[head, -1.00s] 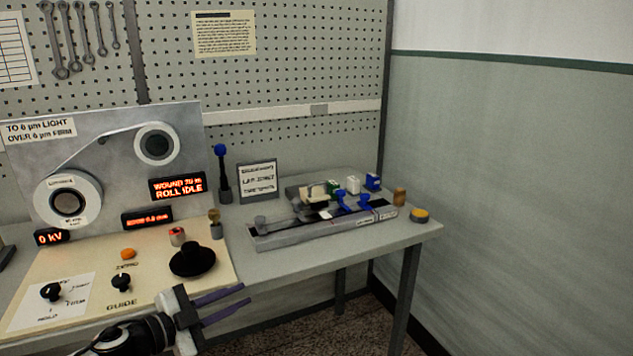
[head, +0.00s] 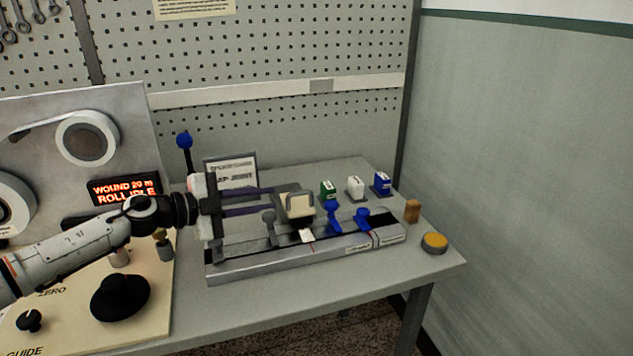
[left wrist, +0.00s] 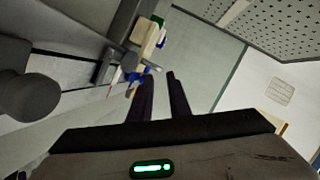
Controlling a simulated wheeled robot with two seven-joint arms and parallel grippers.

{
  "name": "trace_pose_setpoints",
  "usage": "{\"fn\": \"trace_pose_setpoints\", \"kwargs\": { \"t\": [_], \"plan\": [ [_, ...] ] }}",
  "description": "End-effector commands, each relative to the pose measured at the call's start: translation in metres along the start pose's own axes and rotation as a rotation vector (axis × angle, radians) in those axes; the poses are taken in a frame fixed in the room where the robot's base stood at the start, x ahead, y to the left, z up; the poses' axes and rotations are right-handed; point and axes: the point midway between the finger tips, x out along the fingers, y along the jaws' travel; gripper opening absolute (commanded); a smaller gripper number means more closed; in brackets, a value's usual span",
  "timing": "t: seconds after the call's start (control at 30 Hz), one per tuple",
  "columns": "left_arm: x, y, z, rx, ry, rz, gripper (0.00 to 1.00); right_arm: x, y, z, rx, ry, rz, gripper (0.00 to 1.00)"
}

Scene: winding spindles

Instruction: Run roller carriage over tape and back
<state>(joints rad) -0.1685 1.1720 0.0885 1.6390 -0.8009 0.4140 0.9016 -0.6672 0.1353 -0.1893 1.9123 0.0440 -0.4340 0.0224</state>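The roller carriage looks to be the beige block (head: 297,204) over the left-middle part of the long grey splicing fixture (head: 290,262). The block also shows in the left wrist view (left wrist: 145,33). A small white tab, perhaps tape (head: 306,236), shows just below it on the fixture. My left gripper (head: 271,199) is open, its two dark fingers pointing right, with the tips just left of the beige block. I cannot tell whether they touch it. In the left wrist view the fingers (left wrist: 160,76) are apart with nothing between them. My right gripper is not in view.
Blue clamps (head: 333,217) stand on the fixture. Green (head: 328,190), white (head: 355,187) and blue (head: 382,184) blocks stand behind it. A brown peg (head: 412,211) and a yellow-topped disc (head: 434,242) are near the table's right edge. A sign (head: 230,173) stands behind my gripper.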

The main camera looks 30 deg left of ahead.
Motion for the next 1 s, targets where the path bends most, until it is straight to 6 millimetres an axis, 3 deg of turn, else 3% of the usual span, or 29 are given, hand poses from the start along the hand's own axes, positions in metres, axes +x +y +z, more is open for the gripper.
{"fn": "trace_pose_setpoints", "kwargs": {
  "t": [0.33,0.8,1.0],
  "plan": [
    [0.027,-0.003,-0.002,0.002,0.003,-0.004,0.17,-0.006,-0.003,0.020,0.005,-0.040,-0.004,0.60],
    [0.086,-0.002,-0.001,-0.002,0.001,-0.004,0.17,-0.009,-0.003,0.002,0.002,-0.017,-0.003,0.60],
    [0.100,0.000,-0.001,-0.001,0.001,0.000,0.17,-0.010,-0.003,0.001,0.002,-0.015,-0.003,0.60]
  ]
}}
